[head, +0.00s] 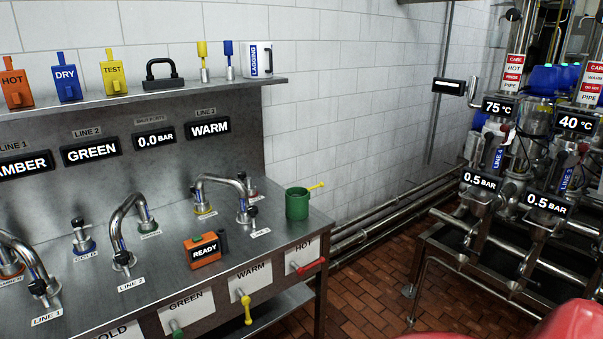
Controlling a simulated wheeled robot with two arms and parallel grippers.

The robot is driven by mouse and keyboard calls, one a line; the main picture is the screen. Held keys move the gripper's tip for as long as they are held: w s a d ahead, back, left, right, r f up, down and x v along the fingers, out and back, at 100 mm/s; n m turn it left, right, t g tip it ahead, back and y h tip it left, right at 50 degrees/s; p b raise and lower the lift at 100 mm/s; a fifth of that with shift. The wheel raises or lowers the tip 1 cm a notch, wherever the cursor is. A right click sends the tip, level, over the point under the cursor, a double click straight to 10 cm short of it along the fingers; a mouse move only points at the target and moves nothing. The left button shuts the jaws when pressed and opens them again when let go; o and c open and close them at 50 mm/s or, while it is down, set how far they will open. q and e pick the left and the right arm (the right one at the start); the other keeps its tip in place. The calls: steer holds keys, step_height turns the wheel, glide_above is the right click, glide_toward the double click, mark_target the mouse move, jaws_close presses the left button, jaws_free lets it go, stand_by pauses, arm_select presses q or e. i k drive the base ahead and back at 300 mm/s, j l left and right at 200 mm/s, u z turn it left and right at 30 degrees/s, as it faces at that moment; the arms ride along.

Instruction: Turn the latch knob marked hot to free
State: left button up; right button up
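The latch knob marked HOT (311,265) is a red handle on the front panel of the steel counter, at its right end. It sticks out to the right below a white HOT label (303,247). To its left, a yellow knob (247,308) sits under the WARM label, and a green knob (177,329) sits under the GREEN label, partly cut off by the frame edge. I cannot tell from the picture whether the HOT latch is locked or free. Neither of my grippers shows in the head view.
On the counter (160,275) stand curved pipes, an orange READY box (206,250) and a green cup (297,203). A shelf above holds several tags, including an orange HOT tag (15,88). Brick floor (375,290) lies open between the counter and the pipe rack (470,260) at right.

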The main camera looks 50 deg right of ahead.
mark_target(242, 175)
steer(key=z, duration=1.3)
steer(key=u, duration=0.5)
steer(key=i+l+u, duration=0.15)
steer(key=l+u, duration=0.7)
steer(key=i+l+u, duration=0.1)
steer(key=l+u, duration=0.3)
steer(key=j, duration=0.1)
